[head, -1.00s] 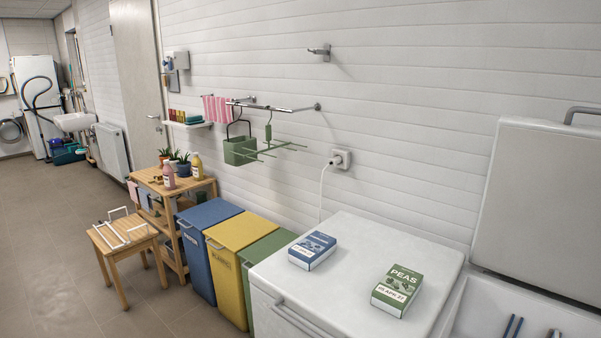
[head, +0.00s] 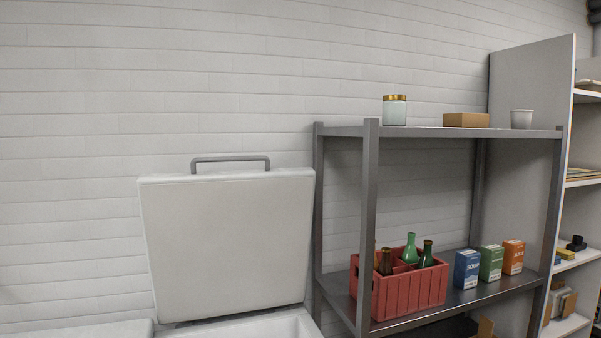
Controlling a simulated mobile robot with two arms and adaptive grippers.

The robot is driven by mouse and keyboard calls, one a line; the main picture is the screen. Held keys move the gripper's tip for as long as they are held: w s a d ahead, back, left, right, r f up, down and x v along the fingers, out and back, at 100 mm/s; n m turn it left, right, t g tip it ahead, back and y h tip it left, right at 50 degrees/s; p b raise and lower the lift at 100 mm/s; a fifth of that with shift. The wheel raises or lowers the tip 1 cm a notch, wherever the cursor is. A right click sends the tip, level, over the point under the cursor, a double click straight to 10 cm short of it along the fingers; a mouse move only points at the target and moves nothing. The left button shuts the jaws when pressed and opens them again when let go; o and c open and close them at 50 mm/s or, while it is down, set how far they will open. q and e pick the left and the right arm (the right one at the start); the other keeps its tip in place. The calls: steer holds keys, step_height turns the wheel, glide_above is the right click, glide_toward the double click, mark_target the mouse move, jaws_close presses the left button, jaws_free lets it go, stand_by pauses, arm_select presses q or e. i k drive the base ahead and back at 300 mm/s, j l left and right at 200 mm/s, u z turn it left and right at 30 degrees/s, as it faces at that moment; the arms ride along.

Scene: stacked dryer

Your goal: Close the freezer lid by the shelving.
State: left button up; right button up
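The freezer lid (head: 228,245) by the shelving stands open, raised nearly upright against the white wall. Its grey bar handle (head: 230,160) is along the top edge. The freezer body (head: 250,326) below it shows only as a white rim at the bottom of the head view; its inside is cut off. The shelving (head: 370,225) is a grey metal rack just right of the lid. Neither of my grippers is in view.
A closed white top (head: 95,330) lies left of the open freezer. The rack holds a red bottle crate (head: 408,292), several boxes and, on top, a jar (head: 394,110). A tall white shelf unit (head: 528,130) stands further right. The wall left of the lid is bare.

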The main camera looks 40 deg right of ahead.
mark_target(219, 243)
steer(key=z, duration=0.75)
